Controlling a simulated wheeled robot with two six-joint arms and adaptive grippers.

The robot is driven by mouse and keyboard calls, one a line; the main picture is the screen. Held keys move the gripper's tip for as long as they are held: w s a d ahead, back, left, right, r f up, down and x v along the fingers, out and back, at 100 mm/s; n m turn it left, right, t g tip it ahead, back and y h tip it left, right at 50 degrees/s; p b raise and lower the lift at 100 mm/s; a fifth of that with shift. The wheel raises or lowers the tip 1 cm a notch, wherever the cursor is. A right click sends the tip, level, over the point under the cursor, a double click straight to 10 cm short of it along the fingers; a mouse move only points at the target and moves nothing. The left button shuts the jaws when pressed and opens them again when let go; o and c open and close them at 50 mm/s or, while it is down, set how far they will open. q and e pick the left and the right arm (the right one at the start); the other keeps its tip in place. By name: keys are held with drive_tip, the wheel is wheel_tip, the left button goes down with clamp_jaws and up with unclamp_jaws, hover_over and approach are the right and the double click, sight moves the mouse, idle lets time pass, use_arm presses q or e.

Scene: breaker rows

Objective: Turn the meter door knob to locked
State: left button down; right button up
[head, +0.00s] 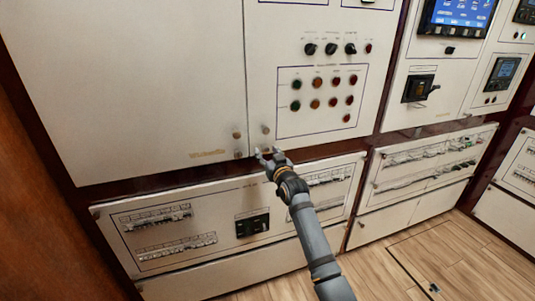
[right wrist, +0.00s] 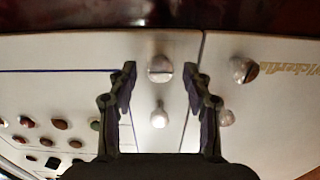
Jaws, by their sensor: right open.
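Small round metallic knobs sit in pairs on both sides of the seam between two cream panels. In the head view the left panel's upper knob (head: 237,133) and the right panel's upper knob (head: 265,129) show clearly. My right gripper (head: 266,152) is at the right panel's lower left corner, partly hiding the lower knob there. In the right wrist view a slotted knob (right wrist: 159,69) and a plainer knob (right wrist: 159,116) appear between the open fingers (right wrist: 158,85), with no visible contact. I cannot tell which knob is the meter door's. My left gripper is out of view.
The right panel carries coloured buttons (head: 317,83) and black selector switches (head: 331,48). A dark red rail (head: 165,180) runs below the panels. Below it is a breaker panel (head: 205,265). Two more knobs (right wrist: 243,70) (right wrist: 226,117) stand just right of the fingers.

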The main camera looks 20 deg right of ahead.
clamp_jaws()
idle(0.3)
